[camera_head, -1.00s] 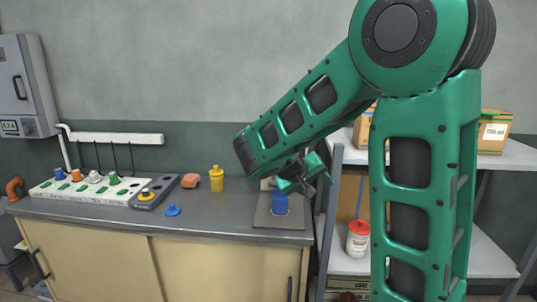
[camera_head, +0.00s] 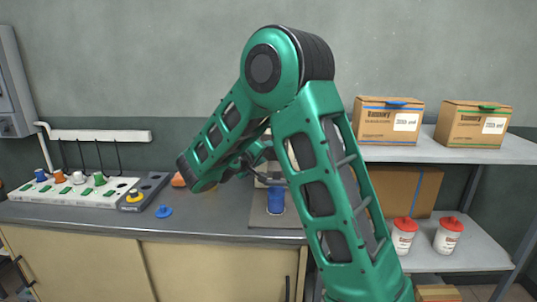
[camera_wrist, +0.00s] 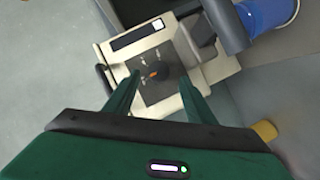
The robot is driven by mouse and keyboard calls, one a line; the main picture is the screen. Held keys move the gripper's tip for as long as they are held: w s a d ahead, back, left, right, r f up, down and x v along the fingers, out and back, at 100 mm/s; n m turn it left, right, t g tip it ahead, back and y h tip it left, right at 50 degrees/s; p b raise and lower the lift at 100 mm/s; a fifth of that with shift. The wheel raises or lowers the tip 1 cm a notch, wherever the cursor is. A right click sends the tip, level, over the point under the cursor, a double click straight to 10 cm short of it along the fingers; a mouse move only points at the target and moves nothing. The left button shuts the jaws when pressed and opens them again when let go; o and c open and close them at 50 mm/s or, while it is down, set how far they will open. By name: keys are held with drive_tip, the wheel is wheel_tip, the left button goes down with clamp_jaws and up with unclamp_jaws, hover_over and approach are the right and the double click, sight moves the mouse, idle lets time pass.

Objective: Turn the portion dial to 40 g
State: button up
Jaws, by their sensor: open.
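The portion dial (camera_wrist: 155,72) is a dark round knob with an orange mark, on the dark panel of a cream machine (camera_wrist: 113,48). Its printed labels are too small to read. In the wrist view my gripper (camera_wrist: 160,78) is open, its two green fingers pointing at the panel with the dial between their tips in the picture. I cannot tell whether they touch it. In the head view my arm hides the dial and most of the machine. A blue container (camera_head: 276,201) stands at the machine; it also shows in the wrist view (camera_wrist: 268,12).
A shelf (camera_head: 460,150) with boxes and red-lidded jars stands at the right. The counter's front middle is clear.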

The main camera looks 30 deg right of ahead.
sight(273, 151)
drive_tip(key=shift+x, duration=1.8)
drive_tip(key=shift+c, duration=0.6)
drive_tip(key=c, duration=0.9)
